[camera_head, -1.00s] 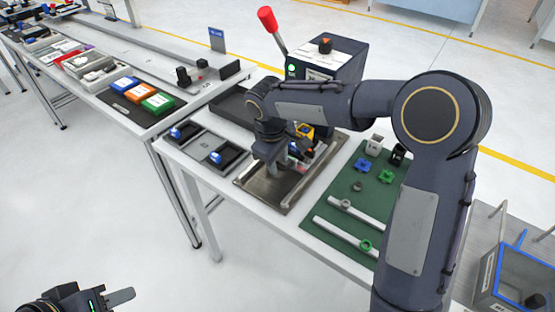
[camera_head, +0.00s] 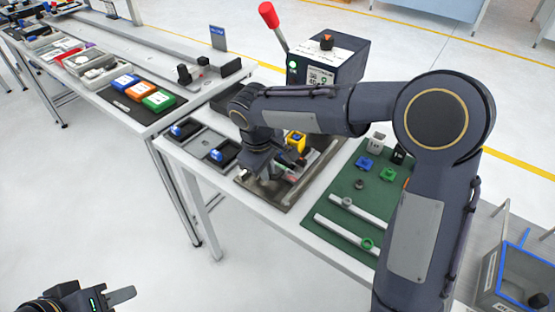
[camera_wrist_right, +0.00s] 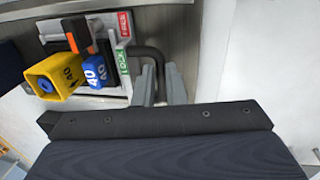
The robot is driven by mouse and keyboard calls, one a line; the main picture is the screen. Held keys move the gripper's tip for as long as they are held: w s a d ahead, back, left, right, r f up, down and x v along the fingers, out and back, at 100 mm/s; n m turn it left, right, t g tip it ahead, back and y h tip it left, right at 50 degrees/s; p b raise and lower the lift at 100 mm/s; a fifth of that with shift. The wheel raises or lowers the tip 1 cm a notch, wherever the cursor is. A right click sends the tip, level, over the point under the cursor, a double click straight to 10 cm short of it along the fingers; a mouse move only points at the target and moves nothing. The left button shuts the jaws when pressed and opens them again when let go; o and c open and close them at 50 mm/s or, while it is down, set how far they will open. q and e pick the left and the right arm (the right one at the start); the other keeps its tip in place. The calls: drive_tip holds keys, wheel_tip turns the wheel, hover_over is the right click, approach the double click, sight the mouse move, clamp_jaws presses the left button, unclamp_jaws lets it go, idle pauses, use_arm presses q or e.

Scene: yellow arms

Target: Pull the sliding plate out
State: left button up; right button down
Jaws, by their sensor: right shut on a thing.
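The sliding plate (camera_wrist_right: 107,57) shows in the right wrist view as a grey plate with red and green labels, the green one reading LOCK. A yellow block (camera_wrist_right: 52,78), which also shows in the head view (camera_head: 296,142), and a blue piece marked 40 (camera_wrist_right: 94,70) sit on it. My right gripper (camera_wrist_right: 160,88) is shut on the plate's dark bent handle (camera_wrist_right: 148,52). In the head view my right gripper (camera_head: 262,174) is over the metal tray (camera_head: 290,200), and its wrist hides much of the plate. My left gripper (camera_head: 118,298) is low at the left, away from the table, partly out of frame.
A dark machine (camera_head: 345,55) with a red-knobbed lever (camera_head: 268,14) stands behind the tray. A green mat (camera_head: 330,205) with rails and small parts lies to the right. Black holders with blue parts (camera_head: 222,156) lie to the left. The floor before the table is clear.

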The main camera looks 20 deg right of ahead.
drive_tip(key=s+a, duration=0.5)
drive_tip(key=a, duration=0.1)
drive_tip(key=shift+a, duration=0.25)
drive_tip(key=c, duration=1.5)
unclamp_jaws()
drive_tip(key=shift+a, duration=0.15)
drive_tip(key=shift+r, duration=0.1)
drive_tip(key=r, duration=0.5)
drive_tip(key=s+r, duration=0.1)
drive_tip(key=r, duration=0.1)
drive_tip(key=shift+a+r, duration=0.25)
drive_tip(key=shift+a, duration=0.15)
